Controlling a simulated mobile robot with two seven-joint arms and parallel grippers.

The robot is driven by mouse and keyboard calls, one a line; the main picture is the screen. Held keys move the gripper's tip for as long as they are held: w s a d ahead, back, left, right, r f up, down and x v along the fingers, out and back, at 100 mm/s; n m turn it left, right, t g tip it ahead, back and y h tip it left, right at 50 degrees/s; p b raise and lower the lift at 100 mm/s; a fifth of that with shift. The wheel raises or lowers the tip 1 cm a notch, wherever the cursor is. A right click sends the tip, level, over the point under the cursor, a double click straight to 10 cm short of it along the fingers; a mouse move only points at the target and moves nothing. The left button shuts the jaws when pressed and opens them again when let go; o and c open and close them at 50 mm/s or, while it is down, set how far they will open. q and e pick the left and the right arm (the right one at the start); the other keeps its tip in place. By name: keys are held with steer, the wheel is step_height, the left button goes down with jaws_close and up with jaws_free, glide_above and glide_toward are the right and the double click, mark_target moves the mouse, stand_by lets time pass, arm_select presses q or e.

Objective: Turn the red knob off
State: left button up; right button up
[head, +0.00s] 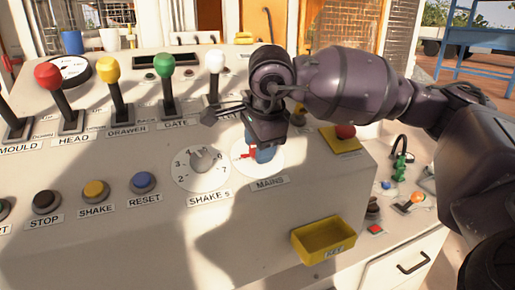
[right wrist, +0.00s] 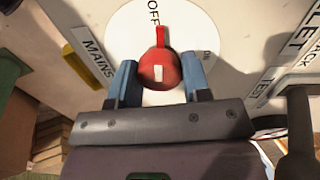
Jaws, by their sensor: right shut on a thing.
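The red knob (right wrist: 160,68) sits on the round white MAINS dial (right wrist: 205,35) in the right wrist view. Its narrow red tab points at the word OFF, and a white mark shows on its face. My right gripper (right wrist: 160,79) has its two blue fingers on either side of the knob, shut on it. In the head view my right gripper (head: 264,152) reaches down onto the MAINS dial (head: 273,167) and hides most of the knob. My left gripper is in neither view.
The numbered SHAKE S dial (head: 201,169) is just left. Levers with coloured balls, such as the white one (head: 215,63), stand behind. A red button on a yellow plate (head: 344,141) is to the right. A yellow KEY tray (head: 324,240) is on the front.

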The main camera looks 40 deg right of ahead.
steer(key=shift+n, duration=0.6)
steer(key=shift+r, duration=0.1)
steer(key=o, duration=0.9)
steer(key=v, duration=1)
steer(key=shift+s+a+r+p, duration=0.2)
steer(key=shift+r+p, duration=0.15)
steer(key=shift+p, duration=0.05)
steer(key=shift+f, duration=0.1)
